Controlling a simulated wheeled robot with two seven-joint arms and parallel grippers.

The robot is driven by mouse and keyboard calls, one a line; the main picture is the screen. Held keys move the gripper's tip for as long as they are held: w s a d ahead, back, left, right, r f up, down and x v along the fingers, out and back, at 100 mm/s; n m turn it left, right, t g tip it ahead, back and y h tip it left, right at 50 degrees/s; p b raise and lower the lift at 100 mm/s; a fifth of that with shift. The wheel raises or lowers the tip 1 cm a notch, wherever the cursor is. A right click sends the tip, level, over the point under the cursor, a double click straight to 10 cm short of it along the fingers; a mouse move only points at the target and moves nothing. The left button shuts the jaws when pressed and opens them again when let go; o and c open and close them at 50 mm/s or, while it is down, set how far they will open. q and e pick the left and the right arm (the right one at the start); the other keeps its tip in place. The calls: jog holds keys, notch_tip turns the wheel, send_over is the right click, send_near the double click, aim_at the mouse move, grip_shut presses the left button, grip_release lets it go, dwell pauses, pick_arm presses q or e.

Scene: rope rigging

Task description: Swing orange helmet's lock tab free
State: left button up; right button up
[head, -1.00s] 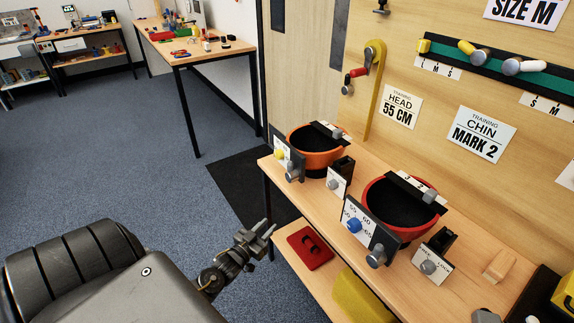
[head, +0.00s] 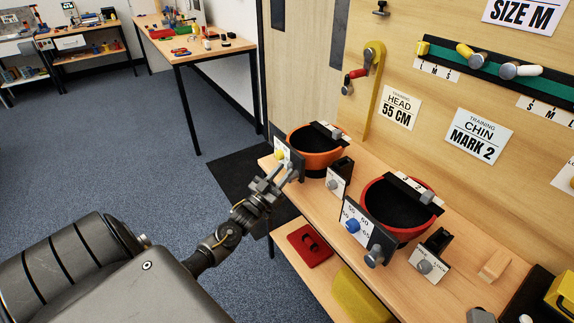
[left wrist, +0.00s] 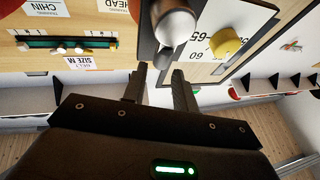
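The orange helmet (head: 307,158) sits at the far left end of the bench in the head view. A dark-edged plate on its front carries a yellow knob (head: 279,154) and a grey rounded tab, partly covered by my gripper. Beside it stands a small white plate (head: 338,171) with a grey knob (head: 332,184). My left gripper (head: 284,172) is open, fingertips close to the grey tab; contact cannot be told. In the left wrist view the gripper (left wrist: 159,75) has the big grey tab (left wrist: 174,28) just beyond its parted fingers, and the yellow knob (left wrist: 225,42) to the right.
A red helmet (head: 378,187) with a blue knob (head: 352,225) and a grey-knobbed plate (head: 428,263) stands farther right. The wall board holds a crank and signs. Open carpet lies left of the bench.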

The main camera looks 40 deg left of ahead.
pick_arm(q)
jog(key=shift+x, duration=1.35)
pick_arm(e)
jog(key=shift+a+r, duration=0.15)
jog(key=shift+r, duration=0.1)
pick_arm(q)
jog(key=shift+c, duration=0.2)
pick_arm(e)
jog(key=shift+a, duration=0.15)
pick_arm(q)
grip_shut()
pick_arm(e)
jog(key=shift+f, duration=0.1)
